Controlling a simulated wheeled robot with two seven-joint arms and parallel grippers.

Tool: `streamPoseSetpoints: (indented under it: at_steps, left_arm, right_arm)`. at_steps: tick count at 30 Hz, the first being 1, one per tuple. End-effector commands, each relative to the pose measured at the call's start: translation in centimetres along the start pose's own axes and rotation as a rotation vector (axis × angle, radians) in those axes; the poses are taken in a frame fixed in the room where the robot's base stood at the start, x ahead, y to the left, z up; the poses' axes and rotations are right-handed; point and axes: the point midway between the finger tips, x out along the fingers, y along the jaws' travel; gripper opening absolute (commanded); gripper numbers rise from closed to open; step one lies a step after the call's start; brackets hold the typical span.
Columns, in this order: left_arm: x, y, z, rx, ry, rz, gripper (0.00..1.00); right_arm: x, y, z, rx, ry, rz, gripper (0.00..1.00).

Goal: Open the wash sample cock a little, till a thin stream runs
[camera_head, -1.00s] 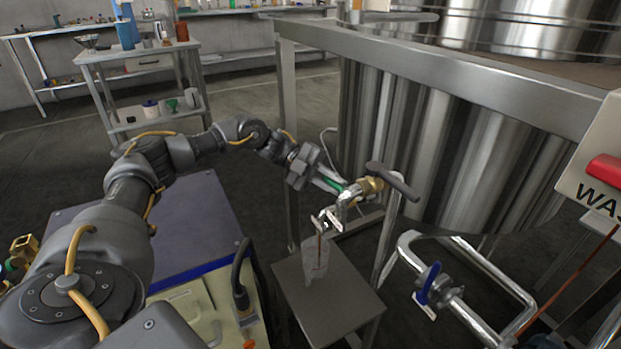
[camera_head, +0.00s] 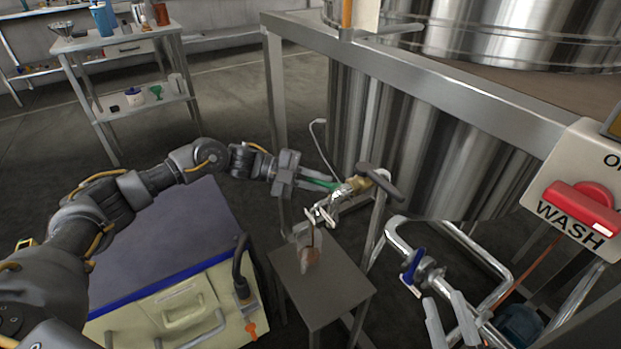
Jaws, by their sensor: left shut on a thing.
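The sample cock (camera_head: 355,185) is a brass and steel fitting on the side of the steel tank (camera_head: 440,150). My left gripper (camera_head: 335,186) is shut on its green handle (camera_head: 322,183), which lies between the fingers. A bent steel spout (camera_head: 322,213) hangs below the cock. A clear vessel (camera_head: 303,236) stands under it on a small grey stand, with something brownish low in it. A thin brownish line shows under the spout; I cannot tell surely whether it is a running stream. My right gripper (camera_head: 447,300) is open and empty at the bottom right, before the lower pipes.
A box labelled WASH (camera_head: 570,238) with a red switch (camera_head: 585,208) is at the right. A blue-handled valve (camera_head: 413,266) sits on the lower piping. A blue-topped cabinet (camera_head: 165,245) is under my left arm.

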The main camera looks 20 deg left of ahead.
Motion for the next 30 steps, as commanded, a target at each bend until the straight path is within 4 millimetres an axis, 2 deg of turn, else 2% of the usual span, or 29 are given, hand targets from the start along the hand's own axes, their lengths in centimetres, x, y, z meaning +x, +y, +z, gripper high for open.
streamPoseSetpoints:
  at_steps: [8,9,13,23,26,30]
  left_arm:
    - [0.1,0.1,0.0,0.001,0.001,0.0,0.0]
    - [0.1,0.1,0.0,0.001,0.001,0.0,0.19]
    - [-0.1,0.1,0.0,0.0,-0.001,-0.001,0.36]
    - [-0.5,0.1,0.0,0.0,-0.002,-0.001,0.36]
    - [-1.5,0.0,0.0,0.0,-0.004,-0.001,0.36]
    - [-4.3,0.0,0.1,0.001,-0.005,-0.002,0.36]
  right_arm:
    - [0.0,0.0,0.0,0.0,0.0,0.0,0.31]
    - [0.0,0.0,0.0,0.0,0.001,0.0,0.31]
    - [0.0,0.0,0.0,0.0,0.001,0.0,0.31]
    - [0.0,0.0,0.0,0.0,0.0,0.0,0.31]
    - [0.1,-0.1,0.1,0.0,-0.012,-0.002,0.31]
    - [0.1,-0.3,0.5,0.001,-0.049,-0.009,0.31]
